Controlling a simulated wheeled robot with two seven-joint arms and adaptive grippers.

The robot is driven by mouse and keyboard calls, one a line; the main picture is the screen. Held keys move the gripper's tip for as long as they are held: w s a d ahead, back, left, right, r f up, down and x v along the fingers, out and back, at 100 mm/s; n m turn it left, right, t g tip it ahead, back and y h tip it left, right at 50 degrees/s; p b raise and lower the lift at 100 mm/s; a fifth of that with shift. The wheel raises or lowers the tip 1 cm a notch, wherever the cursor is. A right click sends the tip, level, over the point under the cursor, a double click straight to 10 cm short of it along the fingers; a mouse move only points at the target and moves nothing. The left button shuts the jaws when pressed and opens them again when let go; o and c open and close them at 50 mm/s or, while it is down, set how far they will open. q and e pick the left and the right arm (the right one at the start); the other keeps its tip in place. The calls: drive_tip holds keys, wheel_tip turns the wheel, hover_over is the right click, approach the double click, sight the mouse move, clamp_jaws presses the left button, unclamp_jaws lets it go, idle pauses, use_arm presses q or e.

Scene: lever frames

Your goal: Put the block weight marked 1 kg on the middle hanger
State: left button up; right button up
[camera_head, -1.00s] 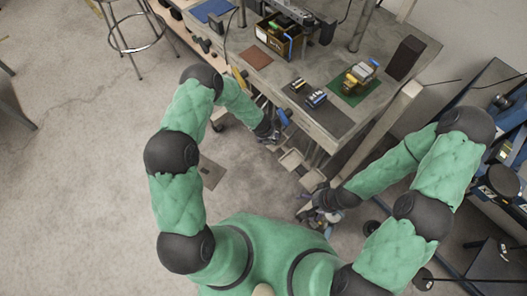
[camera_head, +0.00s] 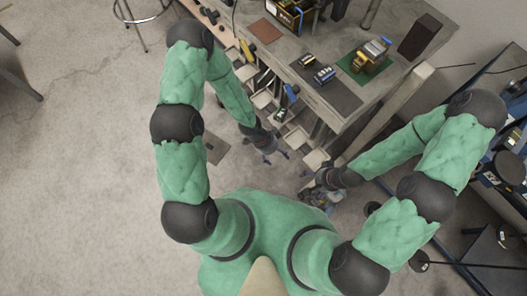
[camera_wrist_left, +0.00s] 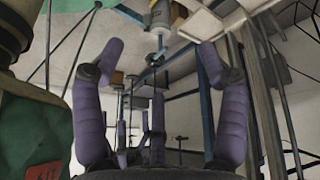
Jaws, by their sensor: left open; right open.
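My left gripper (camera_head: 272,151) is open and empty, beside the row of pale square plates below the bench's front edge. In the left wrist view its purple fingers (camera_wrist_left: 162,58) are spread wide, with a thin rod and hook (camera_wrist_left: 156,52) seen between them, beyond the fingertips. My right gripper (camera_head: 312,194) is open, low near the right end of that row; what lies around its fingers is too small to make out. I cannot identify the 1 kg block weight or the middle hanger; no marking is readable in the head view.
The grey bench (camera_head: 290,47) carries a dark mat (camera_head: 340,95) with two small block-like items (camera_head: 323,75), a green mat (camera_head: 350,67) with objects on it, and a black box (camera_head: 420,36). Pale square plates (camera_head: 295,139) stand below its edge. Open floor (camera_head: 80,170) lies left.

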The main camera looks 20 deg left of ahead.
use_arm(q)
drive_tip(key=s+a+r+n+y, duration=0.1)
drive_tip(key=s+n, duration=0.6)
drive_tip(key=n, duration=0.8)
drive_tip(key=shift+s+a+r, duration=0.3)
drive_tip(key=shift+a+r, duration=0.4)
drive_tip(key=shift+a, duration=0.3)
